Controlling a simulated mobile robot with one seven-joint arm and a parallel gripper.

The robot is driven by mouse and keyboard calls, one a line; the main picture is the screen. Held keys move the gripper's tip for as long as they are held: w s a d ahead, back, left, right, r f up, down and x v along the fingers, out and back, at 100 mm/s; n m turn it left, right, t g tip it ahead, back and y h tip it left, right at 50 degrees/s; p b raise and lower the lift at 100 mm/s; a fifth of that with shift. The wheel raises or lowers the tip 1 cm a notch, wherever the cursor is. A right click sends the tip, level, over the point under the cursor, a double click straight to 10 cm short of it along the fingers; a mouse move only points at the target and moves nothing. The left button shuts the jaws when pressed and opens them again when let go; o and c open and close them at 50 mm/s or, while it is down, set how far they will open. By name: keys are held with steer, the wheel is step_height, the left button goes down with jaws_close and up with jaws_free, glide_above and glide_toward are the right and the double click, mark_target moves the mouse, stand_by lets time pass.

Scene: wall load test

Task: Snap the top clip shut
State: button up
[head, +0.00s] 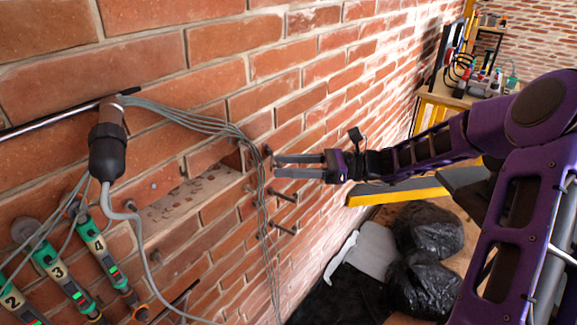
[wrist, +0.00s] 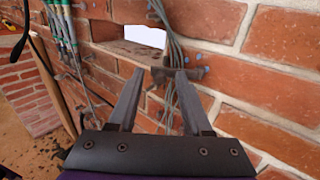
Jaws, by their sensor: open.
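The top clip (head: 267,151) is a small dark piece on the brick wall, beside a bundle of thin grey cables (head: 261,205) that hangs down the wall. My gripper (head: 276,166) is open and empty, its two long grey fingers pointing at the wall just by the top clip and the cables. In the wrist view, the dark clip parts (wrist: 192,73) show at and just beyond the fingertips, with the cables (wrist: 172,48) running past them. I cannot tell whether the fingers touch the clip, or how far open the clip is.
More dark clips (head: 284,195) stick out of the wall below. A recessed ledge (head: 190,192) lies left of the cables. A dark connector (head: 107,150) and numbered green devices (head: 98,246) hang at the left. Black bags (head: 428,228) lie on the floor at the right.

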jaws_close()
steer(key=shift+s, duration=0.1)
stand_by(0.3)
steer(key=shift+s+a+r+m+t+p, duration=0.1)
steer(key=shift+s+a+m+t+p, duration=0.1)
steer(key=shift+m+t+p, duration=0.3)
steer(key=shift+s+a+r+m+t+p, duration=0.1)
steer(key=shift+a+m+t+p, duration=0.15)
steer(key=shift+t+p, duration=0.4)
steer(key=shift+s+a+f+m+t+h+p, duration=0.1)
steer(key=shift+a+m+t+h+p, duration=0.15)
steer(key=shift+m+t, duration=0.3)
steer(key=shift+a+m+t+h+p, duration=0.15)
steer(key=shift+m+t+p, duration=0.15)
steer(key=shift+t, duration=0.4)
steer(key=shift+s+a+f+m+t+h, duration=0.1)
steer(key=shift+a+m+t+h, duration=0.35)
steer(key=shift+m+t, duration=0.4)
steer(key=shift+w+a+m+t+h, duration=0.1)
steer(key=shift+a+m+t+h, duration=0.35)
steer(key=shift+t, duration=0.65)
steer(key=shift+s+a+f+m+t+h, duration=0.1)
steer(key=shift+a+m+t+h, duration=0.1)
steer(key=shift+m+t+h, duration=0.55)
steer(key=shift+r+t, duration=0.1)
steer(key=shift+t, duration=0.3)
